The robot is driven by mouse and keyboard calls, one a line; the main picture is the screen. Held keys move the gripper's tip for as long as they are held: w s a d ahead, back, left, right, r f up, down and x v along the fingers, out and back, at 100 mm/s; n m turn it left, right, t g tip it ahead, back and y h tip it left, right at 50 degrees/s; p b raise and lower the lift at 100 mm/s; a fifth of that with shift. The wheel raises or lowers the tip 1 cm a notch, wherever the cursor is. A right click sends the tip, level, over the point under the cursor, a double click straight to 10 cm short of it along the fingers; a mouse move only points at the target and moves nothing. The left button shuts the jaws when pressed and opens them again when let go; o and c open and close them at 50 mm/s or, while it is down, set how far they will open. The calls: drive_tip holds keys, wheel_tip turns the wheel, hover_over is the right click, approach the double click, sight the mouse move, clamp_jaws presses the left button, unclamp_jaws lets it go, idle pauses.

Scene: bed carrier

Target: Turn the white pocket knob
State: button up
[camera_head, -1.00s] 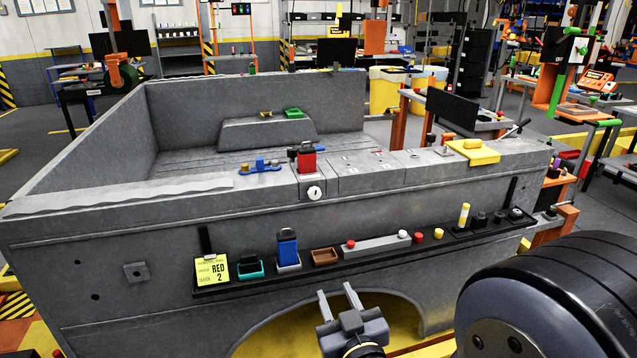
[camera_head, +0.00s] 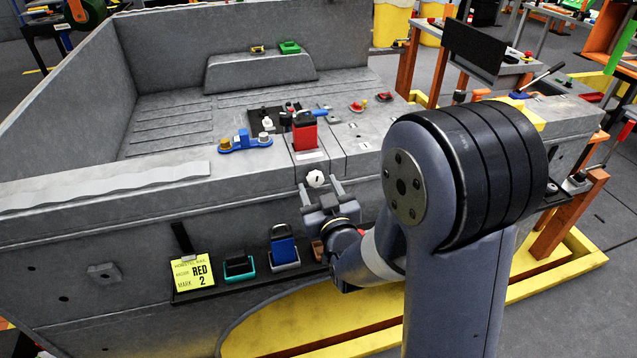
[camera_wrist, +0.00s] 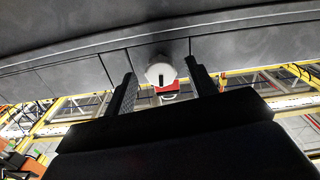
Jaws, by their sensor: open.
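The white pocket knob (camera_head: 315,178) sits on the side face of the grey truck bed (camera_head: 120,240), just below its top rail. It is round with a dark slot mark. My gripper (camera_head: 321,190) is open, and its two fingers reach up toward the knob. In the wrist view the knob (camera_wrist: 161,71) shows between the two fingers (camera_wrist: 160,80), apart from both of them. How far the fingertips are from the bed face is hard to tell. A red block (camera_head: 305,133) stands on the rail just above the knob.
A blue piece (camera_head: 245,141) lies on the rail. My arm hides the shelf's right part.

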drive_tip(key=shift+w+a, duration=0.1)
drive_tip(key=shift+w, duration=0.35)
drive_tip(key=c, duration=1)
drive_tip(key=shift+o, duration=0.2)
